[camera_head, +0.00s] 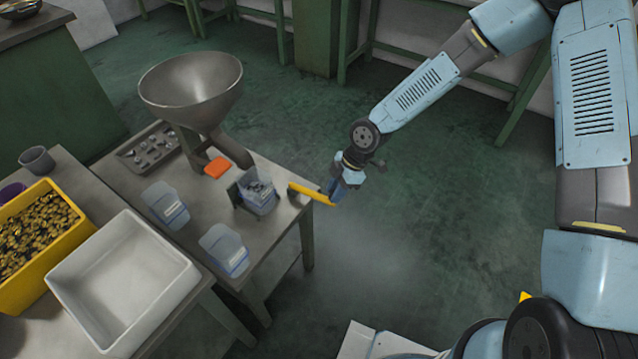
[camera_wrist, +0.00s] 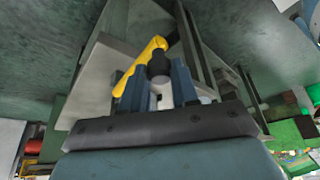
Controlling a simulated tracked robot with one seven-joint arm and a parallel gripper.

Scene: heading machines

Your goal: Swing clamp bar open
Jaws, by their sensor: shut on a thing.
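The clamp bar (camera_head: 310,193) is a yellow bar at the right corner of the metal table. Its left end is near a dark block on the tabletop, and its right end reaches out past the table edge to my gripper (camera_head: 336,190). In the wrist view the yellow bar (camera_wrist: 138,66) slants up to the right, with a dark round knob beside it. My gripper (camera_wrist: 158,84) is shut on the bar's outer end, its blue fingers on either side of the knob. The exact contact is partly hidden.
A clear bin with small parts (camera_head: 260,200) stands just left of the bar. Two more clear bins (camera_head: 165,203) (camera_head: 225,250), an orange piece (camera_head: 217,167) and a large funnel (camera_head: 192,92) share the table. Open green floor (camera_head: 400,240) lies to the right.

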